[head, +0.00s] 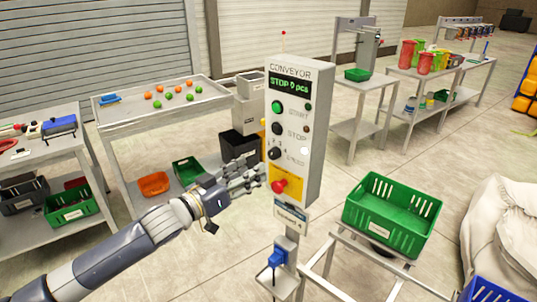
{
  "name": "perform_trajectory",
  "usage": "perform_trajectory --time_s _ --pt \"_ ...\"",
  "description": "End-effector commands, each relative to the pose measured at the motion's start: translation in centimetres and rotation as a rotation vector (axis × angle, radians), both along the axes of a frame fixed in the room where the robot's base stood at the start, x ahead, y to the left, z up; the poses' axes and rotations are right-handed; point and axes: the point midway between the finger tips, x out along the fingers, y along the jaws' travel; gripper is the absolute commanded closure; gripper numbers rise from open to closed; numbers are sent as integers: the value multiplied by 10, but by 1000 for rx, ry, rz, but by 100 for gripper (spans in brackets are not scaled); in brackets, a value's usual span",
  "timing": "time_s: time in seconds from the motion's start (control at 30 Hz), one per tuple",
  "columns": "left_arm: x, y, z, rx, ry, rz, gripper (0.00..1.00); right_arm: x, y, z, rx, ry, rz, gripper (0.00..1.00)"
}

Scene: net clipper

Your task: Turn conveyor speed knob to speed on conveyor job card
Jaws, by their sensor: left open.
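The conveyor control box (318,130) stands on a post in the middle of the head view. Its green display reads "STOP 0 pcs". Below it are a green start button (277,107), a black stop button (277,128), a black speed knob (275,153) with small marks around it, and a red emergency button (279,186) on yellow. A small card (291,214) hangs under the box; its print is too small to read. My left gripper (262,177) is open, just left of the box's lower face, near knob height. Whether it touches the box is unclear. My right gripper is out of view.
A green crate (390,243) sits on a frame at the right. A blue tool (277,257) hangs on the post below the card. A tray table (160,122) with orange and green balls stands behind my left arm. A white sack (503,235) lies far right.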

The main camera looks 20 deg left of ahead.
Motion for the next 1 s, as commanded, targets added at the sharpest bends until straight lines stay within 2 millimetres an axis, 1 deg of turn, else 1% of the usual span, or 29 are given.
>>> perform_trajectory --time_s 0.03,0.17,0.3,0.4,0.57,0.87,0.9,0.97,1.0 --pt "10 -4 5 -3 -3 2 53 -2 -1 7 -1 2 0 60" --pt "30 -13 5 -2 -2 2 53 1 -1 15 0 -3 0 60" --pt "51 -24 4 0 -3 1 53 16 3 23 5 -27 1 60" --pt "61 -28 2 -1 0 2 53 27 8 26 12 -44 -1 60" --pt "70 -32 1 0 0 1 53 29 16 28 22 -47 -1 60" --pt "72 -33 0 1 0 1 53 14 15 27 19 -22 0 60" --pt "72 -33 0 1 0 1 58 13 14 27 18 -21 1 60" --pt "72 -33 0 1 0 1 71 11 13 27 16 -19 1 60" --pt "72 -33 0 1 0 1 80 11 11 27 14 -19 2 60"
